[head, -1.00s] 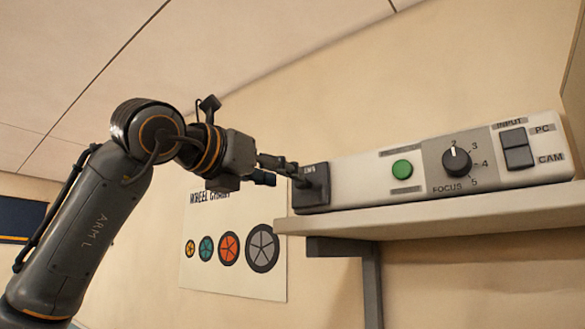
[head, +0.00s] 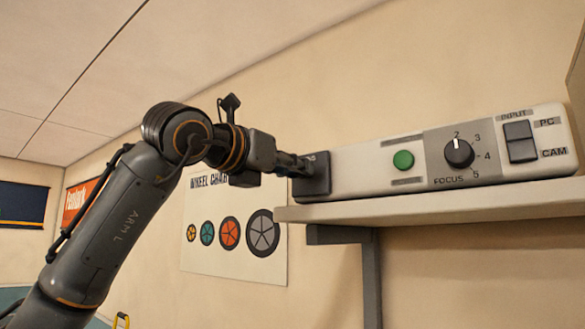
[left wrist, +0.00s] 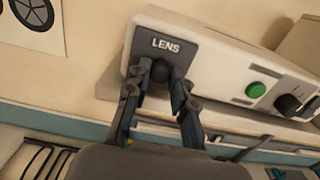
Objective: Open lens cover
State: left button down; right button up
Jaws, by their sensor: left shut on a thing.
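The lens cover (head: 318,182) is a dark square plate at the left end of a long white projector-like unit (head: 360,165) on a wall shelf. In the left wrist view the cover (left wrist: 192,58) reads "LENS" and has a dark knob (left wrist: 159,71) low on it. The cover looks closed, lying against the unit's face. My left gripper (head: 305,166) reaches it from the left. In the left wrist view its two fingers (left wrist: 160,82) stand on either side of the knob and are shut on it. In the head view the fingers hide the knob. My right gripper is not in view.
Right of the cover the unit carries a green button (head: 403,160), a focus dial (head: 459,153) and an input switch (head: 520,142). The shelf (head: 430,205) runs beneath on a bracket. A wheel chart (head: 235,240) hangs on the wall below my arm.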

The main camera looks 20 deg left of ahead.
pick_arm(q)
jog(key=s+d, duration=0.1)
jog(key=d, duration=0.1)
jog(key=d+b, duration=0.1)
jog(key=d, duration=0.2)
jog(key=s+d+b, duration=0.1)
jog(key=d, duration=0.1)
jog(key=shift+s+d, duration=0.2)
jog(key=shift+s, duration=0.15)
jog(key=c, duration=1.2)
grip_release()
jog(key=shift+o, duration=0.2)
jog(key=v, duration=1.2)
jog(key=shift+d, duration=0.1)
